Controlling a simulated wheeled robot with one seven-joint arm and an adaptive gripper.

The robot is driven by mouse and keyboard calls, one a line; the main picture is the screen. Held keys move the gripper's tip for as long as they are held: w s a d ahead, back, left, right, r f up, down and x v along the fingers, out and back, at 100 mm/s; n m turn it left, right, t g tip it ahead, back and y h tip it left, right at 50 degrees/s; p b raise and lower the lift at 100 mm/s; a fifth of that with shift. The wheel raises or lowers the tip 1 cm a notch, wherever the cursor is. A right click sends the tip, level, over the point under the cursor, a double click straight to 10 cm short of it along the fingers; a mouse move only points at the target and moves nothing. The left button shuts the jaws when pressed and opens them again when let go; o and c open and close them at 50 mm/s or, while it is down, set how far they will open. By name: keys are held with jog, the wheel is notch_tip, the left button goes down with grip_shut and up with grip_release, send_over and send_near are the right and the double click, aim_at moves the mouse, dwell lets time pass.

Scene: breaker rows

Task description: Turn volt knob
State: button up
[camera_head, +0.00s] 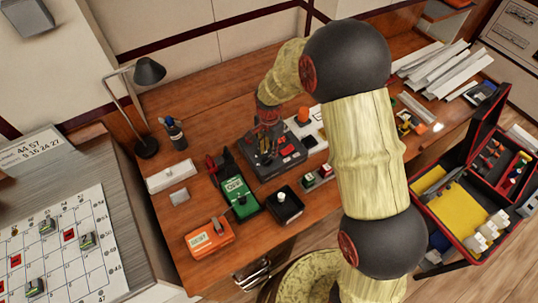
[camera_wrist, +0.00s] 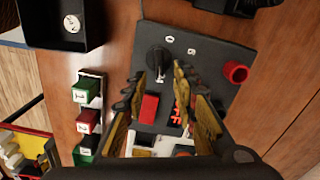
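A dark grey control panel (camera_head: 284,160) lies on the wooden desk, below my gripper (camera_head: 266,128) in the head view. In the wrist view the panel (camera_wrist: 212,58) fills the middle. It carries a black rotary knob (camera_wrist: 158,60) with white marks around it; I cannot read a volt label. My gripper (camera_wrist: 160,86) is open, its two gold-padded fingers apart. The knob shows just beyond the fingertips, roughly in line with the gap; no contact is visible. A red block (camera_wrist: 149,108) and red lettering show between the fingers. In the head view my gripper hides part of the panel.
A red round button (camera_wrist: 235,72) sits on the panel's right. Green and red push buttons (camera_wrist: 86,120) stand to its left in the wrist view. A green meter (camera_head: 236,196), an orange device (camera_head: 208,238) and a black box (camera_head: 287,207) stand close by on the desk.

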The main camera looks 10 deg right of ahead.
aim_at(267, 160)
jog(key=shift+f, duration=1.5)
jog(key=shift+c, duration=0.8)
grip_shut()
